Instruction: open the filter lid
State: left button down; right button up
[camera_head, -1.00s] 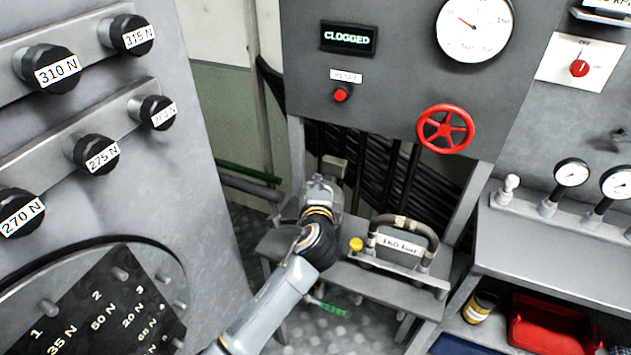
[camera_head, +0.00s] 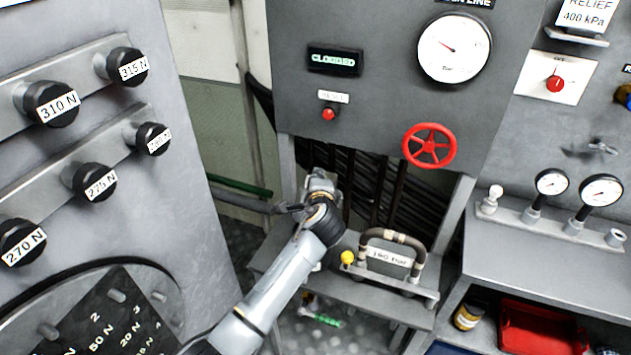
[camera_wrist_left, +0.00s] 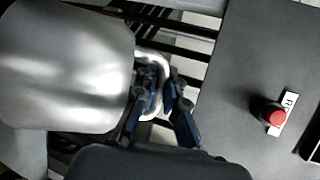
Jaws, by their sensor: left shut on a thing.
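The filter is a rounded, shiny silver metal body (camera_wrist_left: 65,65) at the left of the left wrist view. A bent silver handle (camera_wrist_left: 150,58) curves out beside its right edge; I take it to be the lid's handle. My left gripper (camera_wrist_left: 160,95) has its dark blue-grey fingers around this handle and is shut on it. In the head view my left gripper (camera_head: 320,182) is below the grey panel, left of the hose bench, and its wrist hides most of the fingers and the lid. My right gripper is not in view.
The grey panel (camera_head: 300,50) above holds a CLOGGED display (camera_head: 334,60), a red reset button (camera_head: 328,114) and a red handwheel (camera_head: 429,146). A bench with a looped hose (camera_head: 405,238) and yellow knob (camera_head: 347,257) stands right of my arm. A knob panel (camera_head: 180,220) stands left.

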pick_arm(q)
jog(key=shift+w+r, duration=0.25)
jog(key=shift+r, duration=0.3)
jog(key=c, duration=1.7)
grip_release()
jog(key=shift+d, duration=0.1)
jog(key=shift+f, duration=0.15)
jog(key=shift+f, duration=0.25)
jog(key=shift+s+d, duration=0.1)
jog(key=shift+s, duration=0.3)
jog(key=v, duration=1.1)
jog(key=shift+s+r, duration=0.15)
jog(key=shift+r, duration=0.1)
